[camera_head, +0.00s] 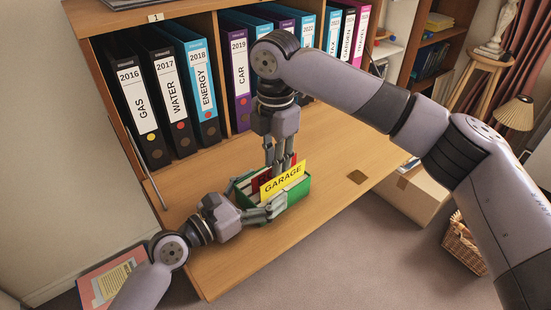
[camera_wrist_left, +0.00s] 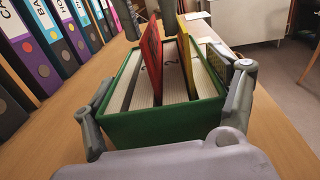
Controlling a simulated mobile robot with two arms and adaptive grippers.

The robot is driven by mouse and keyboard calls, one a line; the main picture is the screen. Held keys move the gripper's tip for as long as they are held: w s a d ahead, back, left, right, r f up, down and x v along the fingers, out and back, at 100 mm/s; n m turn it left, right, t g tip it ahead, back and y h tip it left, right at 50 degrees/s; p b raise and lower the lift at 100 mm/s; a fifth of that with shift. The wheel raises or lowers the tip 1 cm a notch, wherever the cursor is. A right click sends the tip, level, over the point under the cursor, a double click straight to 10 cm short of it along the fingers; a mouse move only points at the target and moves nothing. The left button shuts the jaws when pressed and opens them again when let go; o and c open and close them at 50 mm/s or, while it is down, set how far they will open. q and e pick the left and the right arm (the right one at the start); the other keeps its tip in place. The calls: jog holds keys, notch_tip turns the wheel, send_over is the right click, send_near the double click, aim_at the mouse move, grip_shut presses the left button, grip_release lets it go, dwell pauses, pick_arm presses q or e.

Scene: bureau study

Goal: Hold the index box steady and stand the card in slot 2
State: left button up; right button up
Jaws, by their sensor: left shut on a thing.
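The green index box (camera_head: 292,195) stands on the wooden desk board. My left gripper (camera_head: 250,200) is shut on it, with fingers along both long sides, as the left wrist view (camera_wrist_left: 163,128) shows. Inside are pale dividers with numbers 1 and 2. A red card (camera_wrist_left: 151,58) stands upright in the box, left of a yellow card (camera_wrist_left: 187,62) labelled GARAGE (camera_head: 283,179) in the head view. My right gripper (camera_head: 278,163) points down from above, its fingers on either side of the red card's upper part. Whether they touch it is unclear, and the yellow card partly hides them.
Black, blue and purple binders (camera_head: 140,100) line the shelf behind the box. A cardboard box (camera_head: 412,200) and a wicker basket (camera_head: 463,245) stand on the floor at right.

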dwell(0.4)
jog(key=o, duration=0.6)
jog(key=shift+c, duration=0.2)
jog(key=shift+r, duration=4.05)
